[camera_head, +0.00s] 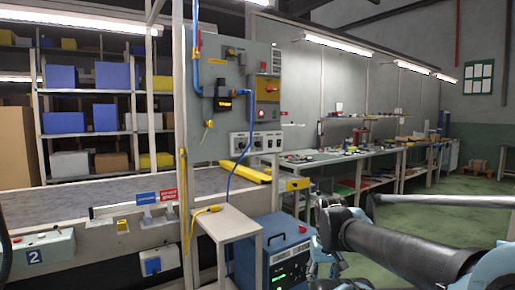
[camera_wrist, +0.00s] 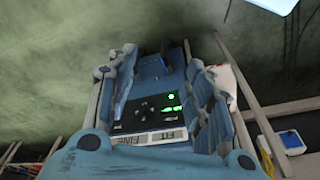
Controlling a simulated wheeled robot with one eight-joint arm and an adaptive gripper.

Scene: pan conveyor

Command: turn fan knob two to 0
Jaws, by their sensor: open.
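No knob clearly marked as fan knob two can be made out. A white control strip (camera_head: 256,141) with several small dark dials sits low on the grey upright panel (camera_head: 220,88); its markings are too small to read. My gripper (camera_wrist: 163,65) is open in the wrist view, with a finger on each side and nothing held. Between the fingers, beyond them, shows the dark front of the blue cabinet (camera_wrist: 150,107) with green lights. In the head view my gripper (camera_head: 325,240) is at the lower right, beside the blue cabinet (camera_head: 272,250) and apart from the control strip.
A small table (camera_head: 228,222) stands before the panel, with a yellow-handled tool on it and a blue cable above. The conveyor (camera_head: 90,195) runs left, with a control box (camera_head: 38,252) marked 2. A long workbench (camera_head: 345,152) lies behind. Green floor is open at right.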

